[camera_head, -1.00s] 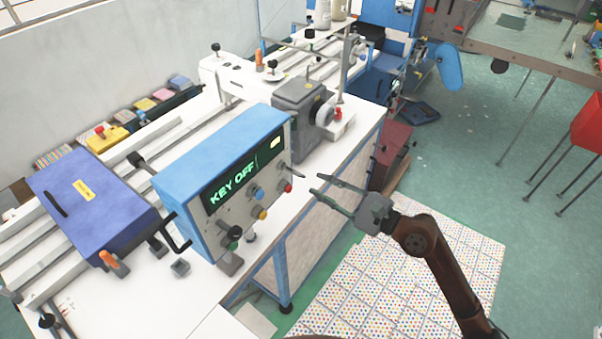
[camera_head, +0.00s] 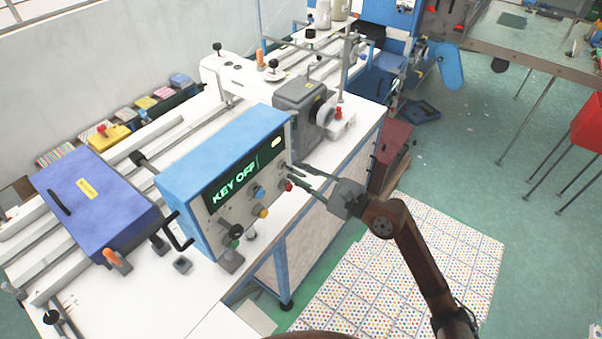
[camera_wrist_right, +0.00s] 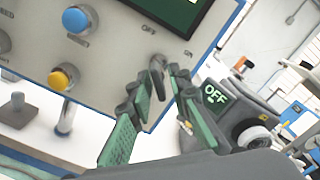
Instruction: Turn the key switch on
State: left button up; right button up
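The control box (camera_head: 225,180) is blue and white, and its dark screen (camera_head: 243,178) reads "KEY OFF" in green. The key switch (camera_wrist_right: 157,68) shows in the right wrist view as a small grey key on the panel's lower edge, between the printed words OFF and ON. My right gripper (camera_head: 293,175) is at the right end of the panel. In the right wrist view, its green-padded fingers (camera_wrist_right: 161,78) stand apart with the key between their tips. I cannot tell whether either finger touches the key. My left gripper is not in view.
Blue (camera_wrist_right: 78,19) and yellow (camera_wrist_right: 63,78) buttons sit beside the key on the panel. A grey machine head (camera_head: 303,105) with a round wheel stands close behind the gripper.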

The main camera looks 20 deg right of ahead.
grip_shut()
jog(key=m+p, duration=0.1)
jog(key=m, duration=0.1)
jog(key=m+p, duration=0.2)
jog(key=shift+s+r+p, duration=0.1)
jog(key=shift+r+p, duration=0.1)
jog(key=shift+p, duration=0.1)
jog(key=m+p, duration=0.8)
jog(key=m, duration=0.1)
jog(key=shift+a, duration=0.15)
jog(key=shift+s+m+p, duration=0.1)
jog(key=shift+m+p, duration=2.1)
jog(key=shift+m, duration=0.3)
